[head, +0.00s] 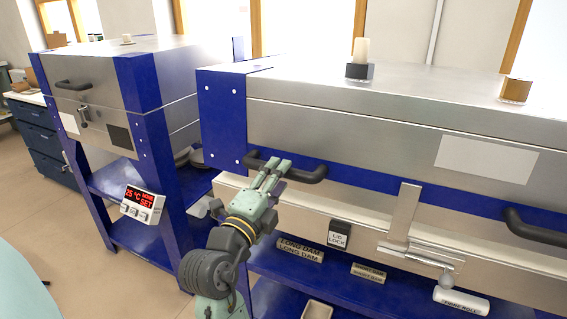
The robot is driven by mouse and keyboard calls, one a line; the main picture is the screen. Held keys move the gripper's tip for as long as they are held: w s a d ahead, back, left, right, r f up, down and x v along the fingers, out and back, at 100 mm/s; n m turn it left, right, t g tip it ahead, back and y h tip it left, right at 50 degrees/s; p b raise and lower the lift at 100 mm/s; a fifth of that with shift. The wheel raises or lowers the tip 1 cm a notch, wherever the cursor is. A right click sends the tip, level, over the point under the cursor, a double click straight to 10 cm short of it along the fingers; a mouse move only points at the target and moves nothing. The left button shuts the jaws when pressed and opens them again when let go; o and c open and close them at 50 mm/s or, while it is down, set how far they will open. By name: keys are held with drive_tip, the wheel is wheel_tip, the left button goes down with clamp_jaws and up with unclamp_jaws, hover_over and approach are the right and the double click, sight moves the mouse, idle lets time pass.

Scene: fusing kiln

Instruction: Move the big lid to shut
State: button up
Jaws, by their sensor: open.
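The big lid (390,129) is the wide metal top of the right kiln, with a blue strip along its lower front. A pale ledge (345,201) shows below the lid, so the lid looks raised, though the gap's depth is hard to tell. A black left handle (308,176) and a black right handle (535,229) sit on the lid's front. My gripper (275,172) is open and empty at the left handle, its fingers overlapping the handle in the picture. I cannot tell whether they touch it.
A smaller kiln (90,90) stands at left with a red-lit controller (143,202). A metal latch (404,210) and a "lid lock" label (339,236) are on the big kiln's front. Labelled blocks (300,249) lie on the blue shelf below. Small items (360,70) stand on the lid.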

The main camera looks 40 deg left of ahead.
drive_tip(key=shift+p+x, duration=0.35)
drive_tip(key=shift+x, duration=1.2)
clamp_jaws()
